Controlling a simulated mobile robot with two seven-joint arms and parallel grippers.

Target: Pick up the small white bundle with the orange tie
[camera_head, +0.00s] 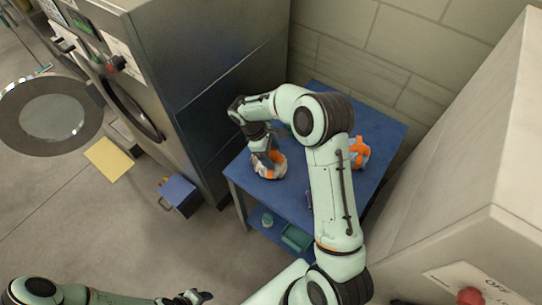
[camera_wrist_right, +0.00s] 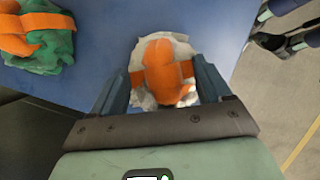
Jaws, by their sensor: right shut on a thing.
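The small white bundle with the orange tie (camera_head: 268,166) is on the blue table, near its left edge. In the right wrist view the bundle (camera_wrist_right: 163,70) sits between the two fingers, its orange tie crossing over the top. My right gripper (camera_wrist_right: 163,88) is shut on this bundle, with a finger at each side. In the head view my right gripper (camera_head: 262,150) comes down on it from above and partly hides it. My left gripper (camera_head: 196,297) is low at the bottom edge, away from the table; its jaw opening is unclear.
Another pale bundle with orange straps (camera_head: 358,152) is at the table's right. A green bundle with orange straps (camera_wrist_right: 40,55) shows in the wrist view. The blue table (camera_head: 385,128) stands between a steel machine (camera_head: 215,70) and a pale cabinet (camera_head: 455,190). Teal items (camera_head: 296,238) are on its lower shelf.

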